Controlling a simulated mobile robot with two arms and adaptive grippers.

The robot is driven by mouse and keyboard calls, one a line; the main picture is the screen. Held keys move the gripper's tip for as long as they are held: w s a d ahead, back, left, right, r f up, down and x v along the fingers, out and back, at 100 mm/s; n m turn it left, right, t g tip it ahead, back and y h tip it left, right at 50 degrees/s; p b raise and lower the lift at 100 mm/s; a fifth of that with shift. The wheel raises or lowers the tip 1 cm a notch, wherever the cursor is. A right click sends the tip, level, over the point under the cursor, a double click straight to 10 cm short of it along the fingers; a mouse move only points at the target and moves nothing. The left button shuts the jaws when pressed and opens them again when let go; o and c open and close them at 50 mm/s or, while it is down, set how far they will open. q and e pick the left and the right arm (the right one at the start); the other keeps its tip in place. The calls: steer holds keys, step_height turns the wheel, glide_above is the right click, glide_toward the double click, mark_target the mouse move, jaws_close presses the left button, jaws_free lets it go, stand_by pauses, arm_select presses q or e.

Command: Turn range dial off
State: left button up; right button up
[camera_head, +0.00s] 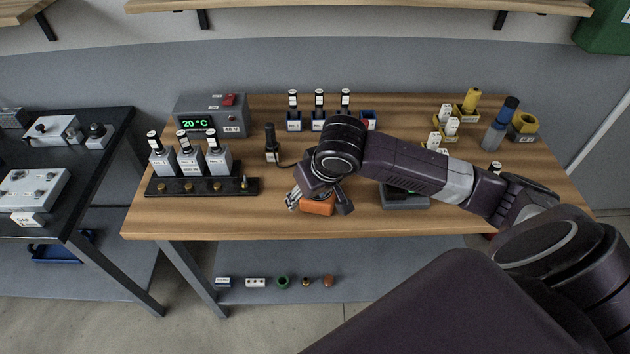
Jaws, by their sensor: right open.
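An orange object (318,207), perhaps a meter, lies near the front edge of the wooden table, mostly hidden under my right gripper. No range dial shows clearly; my gripper and wrist cover the top of the orange object. My right gripper (319,202) is open and points down over it, with one finger at its left and one at its right. I cannot tell whether the fingers touch it. My left gripper is not in view.
A black rack (201,187) with several bottles stands left, before a grey box (211,116) reading 20 °C. A black handheld tool (271,145) stands behind my gripper. A dark grey device (405,203) sits right of it, partly under my arm. Yellow holders (447,122) stand back right.

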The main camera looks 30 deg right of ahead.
steer(key=d+r+m+h, duration=0.1)
steer(key=d+r+m, duration=0.1)
steer(key=d+r, duration=0.3)
steer(key=x, duration=0.2)
steer(key=p+x, duration=0.1)
steer(key=x, duration=0.4)
steer(key=shift+w, duration=0.35)
steer(key=shift+w+d+f, duration=0.1)
steer(key=shift+w+f, duration=0.05)
steer(key=shift+f, duration=0.25)
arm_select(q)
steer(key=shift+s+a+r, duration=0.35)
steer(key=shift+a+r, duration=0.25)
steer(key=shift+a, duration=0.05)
arm_select(e)
steer(key=shift+c, duration=0.5)
steer(key=c, duration=1.1)
steer(key=shift+o, duration=0.2)
arm_select(q)
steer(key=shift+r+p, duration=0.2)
steer(key=shift+p, duration=0.1)
arm_select(e)
steer(key=shift+r, duration=0.1)
